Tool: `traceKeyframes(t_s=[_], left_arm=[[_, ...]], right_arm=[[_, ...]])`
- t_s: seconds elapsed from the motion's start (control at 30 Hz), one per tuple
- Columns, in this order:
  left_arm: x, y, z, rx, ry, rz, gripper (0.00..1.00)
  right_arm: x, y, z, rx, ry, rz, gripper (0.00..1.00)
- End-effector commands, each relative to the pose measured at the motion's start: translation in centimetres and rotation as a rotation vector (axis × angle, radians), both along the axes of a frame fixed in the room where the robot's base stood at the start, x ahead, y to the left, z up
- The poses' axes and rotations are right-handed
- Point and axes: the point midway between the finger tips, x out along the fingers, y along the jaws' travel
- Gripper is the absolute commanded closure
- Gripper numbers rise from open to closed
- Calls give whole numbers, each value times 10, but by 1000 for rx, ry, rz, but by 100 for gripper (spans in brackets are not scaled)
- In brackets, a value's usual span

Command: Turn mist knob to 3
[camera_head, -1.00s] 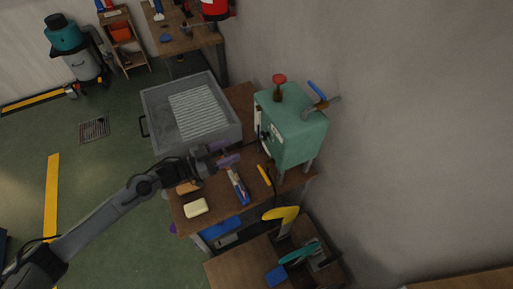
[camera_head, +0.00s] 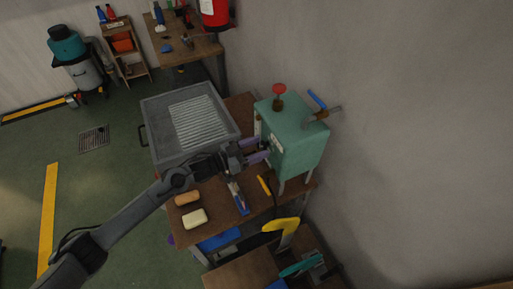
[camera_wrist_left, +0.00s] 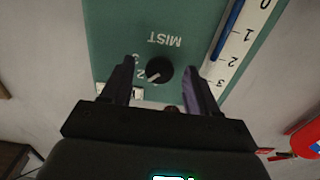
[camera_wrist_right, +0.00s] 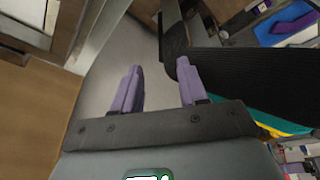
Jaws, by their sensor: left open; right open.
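The mist knob (camera_wrist_left: 159,70) is a round black dial on the front of the green box (camera_head: 300,140), under the printed word MIST, which appears upside down in the left wrist view. A light pointer mark shows on the knob near a digit 2. My left gripper (camera_head: 264,149) is at the front of the box. In the left wrist view its open fingers (camera_wrist_left: 160,85) stand on either side of the knob, with a gap to each side. Contact cannot be told. My right gripper (camera_wrist_right: 158,90) is open and empty, and shows only in its own wrist view.
A blue gauge with a numbered white scale (camera_wrist_left: 238,40) is beside the knob. A grey basin (camera_head: 150,110) stands left of the box. The grey wall is behind the box.

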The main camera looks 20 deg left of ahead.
Motion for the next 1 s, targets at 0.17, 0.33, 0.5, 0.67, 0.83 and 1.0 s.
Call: traceKeyframes(t_s=[0.17,0.33,0.5,0.67,0.83,1.0], left_arm=[[2,-2,0,0,-1,0,40],[2,-2,0,0,-1,0,42],[2,-2,0,0,-1,0,68],[2,-2,0,0,-1,0,92],[2,-2,0,5,-5,0,95],[2,-1,0,34,-32,0,95]], right_arm=[[0,0,0,0,0,0,57],[0,0,0,0,1,0,57],[0,0,-1,0,1,0,57],[0,0,-1,0,1,0,57],[0,0,-1,1,1,0,57],[0,0,-2,1,1,0,57]])
